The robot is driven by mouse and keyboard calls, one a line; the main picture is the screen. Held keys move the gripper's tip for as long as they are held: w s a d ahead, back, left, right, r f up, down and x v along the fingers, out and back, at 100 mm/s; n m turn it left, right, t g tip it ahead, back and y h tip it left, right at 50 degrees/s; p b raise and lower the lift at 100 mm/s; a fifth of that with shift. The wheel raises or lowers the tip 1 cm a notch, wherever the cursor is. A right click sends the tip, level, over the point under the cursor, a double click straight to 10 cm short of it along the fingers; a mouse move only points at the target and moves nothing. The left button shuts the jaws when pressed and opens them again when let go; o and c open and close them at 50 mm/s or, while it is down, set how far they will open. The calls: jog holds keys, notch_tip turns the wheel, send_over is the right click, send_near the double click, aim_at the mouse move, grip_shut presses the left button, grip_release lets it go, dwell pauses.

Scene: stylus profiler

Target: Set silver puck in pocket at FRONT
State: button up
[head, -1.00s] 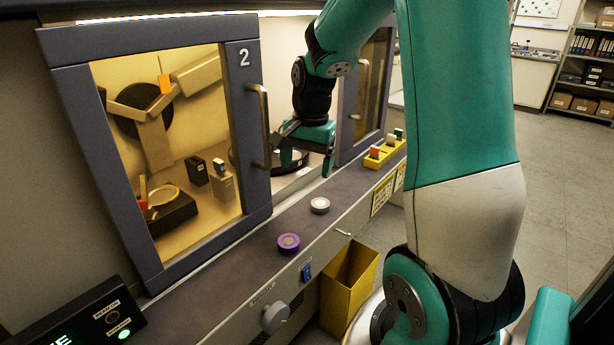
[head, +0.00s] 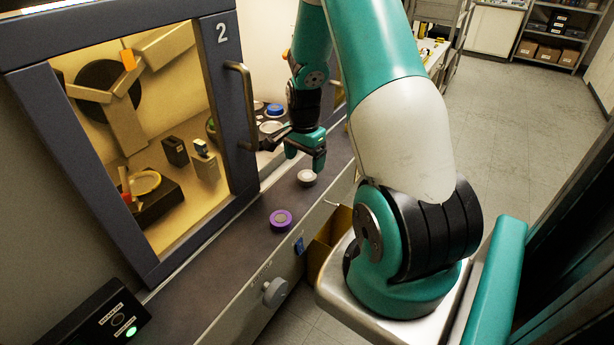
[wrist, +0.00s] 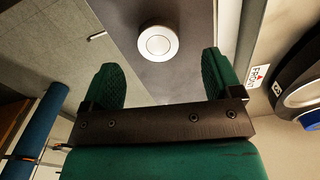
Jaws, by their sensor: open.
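The silver puck (head: 307,178) lies flat on the dark ledge in front of the instrument. It also shows in the wrist view (wrist: 158,43), just beyond and between my fingertips. My gripper (head: 305,158) is open and empty, close above and behind the puck; in the wrist view (wrist: 160,78) the two green fingers are spread apart. A round stage (wrist: 298,85) with a blue piece on it shows at the right of the wrist view, beside a FRONT label (wrist: 258,76). The head view shows part of this stage behind my gripper; I cannot make out the FRONT pocket.
A purple puck (head: 281,220) lies nearer on the ledge. The framed glass door (head: 150,140) marked 2, with its bar handle (head: 241,105), stands left of my gripper. A yellow bin (head: 328,236) is below the ledge. A control box (head: 108,315) sits at the lower left.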

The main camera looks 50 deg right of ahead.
aim_at(307, 175)
jog(key=shift+s+d+f+p, duration=0.15)
jog(key=shift+f+p, duration=0.3)
jog(key=shift+f, duration=0.9)
jog(key=shift+s+d+f+p, duration=0.15)
jog(key=shift+f+p, duration=0.3)
jog(key=shift+f, duration=0.9)
jog(key=shift+w, duration=0.1)
jog(key=shift+c, duration=0.5)
jog(key=c, duration=1)
